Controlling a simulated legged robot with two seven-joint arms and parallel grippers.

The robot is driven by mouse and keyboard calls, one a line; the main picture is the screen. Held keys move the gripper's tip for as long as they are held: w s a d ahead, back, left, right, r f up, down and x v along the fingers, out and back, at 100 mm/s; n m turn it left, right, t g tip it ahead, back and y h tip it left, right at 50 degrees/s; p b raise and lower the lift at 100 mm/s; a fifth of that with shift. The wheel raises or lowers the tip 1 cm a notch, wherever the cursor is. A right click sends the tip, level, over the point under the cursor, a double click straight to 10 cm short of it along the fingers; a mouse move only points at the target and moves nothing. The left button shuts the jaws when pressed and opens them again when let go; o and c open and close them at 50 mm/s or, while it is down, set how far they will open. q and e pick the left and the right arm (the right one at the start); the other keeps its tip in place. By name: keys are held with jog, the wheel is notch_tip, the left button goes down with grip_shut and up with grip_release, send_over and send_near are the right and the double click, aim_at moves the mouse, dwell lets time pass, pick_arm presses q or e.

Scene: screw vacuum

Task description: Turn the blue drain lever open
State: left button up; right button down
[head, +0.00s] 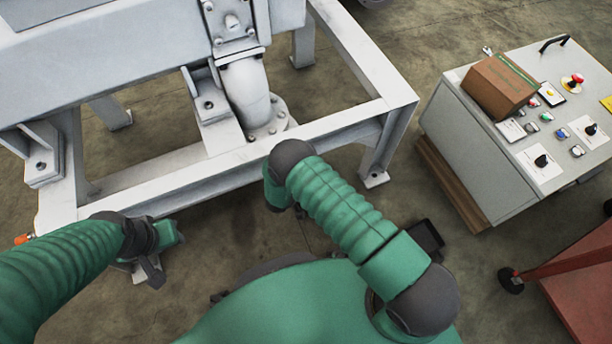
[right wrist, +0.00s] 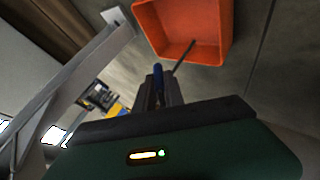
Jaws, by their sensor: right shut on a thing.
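In the right wrist view, a slim blue handle (right wrist: 158,76), which looks like the drain lever, stands between the dark fingers of my right gripper (right wrist: 158,94). The gripper is shut on it. The fingers hide its lower part, and I cannot tell how far it is turned. In the head view my right arm hides the right gripper and the lever. My left gripper (head: 152,268) hangs at the lower left, apart from the white frame. Its fingers are too small and dark to tell whether they are open.
An orange bin (right wrist: 190,14) with a thin dark rod (right wrist: 182,58) at its edge lies beyond the right gripper. The white machine frame (head: 170,178) stands in front of me. A grey control console (head: 478,150) bearing a cardboard box (head: 492,88) stands right. A red cart (head: 585,285) is lower right.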

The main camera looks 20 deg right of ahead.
jog(key=h+b, duration=0.1)
jog(key=b, duration=0.1)
jog(key=n+h+b, duration=0.1)
jog(key=h+b, duration=0.1)
jog(key=t+h+b, duration=0.1)
jog(key=b, duration=0.1)
jog(key=shift+d+r+h, duration=0.2)
jog(key=shift+d+h, duration=0.05)
jog(key=shift+h, duration=0.05)
jog(key=shift+d+r+n+t+h+b, duration=0.1)
jog(key=shift+r+n+t+h+b, duration=0.35)
jog(key=shift+h+b, duration=0.75)
jog(key=shift+r, duration=0.15)
jog(key=c, duration=1.5)
grip_release()
jog(key=shift+c, duration=0.2)
jog(key=shift+o, duration=0.5)
jog(key=shift+r, duration=0.1)
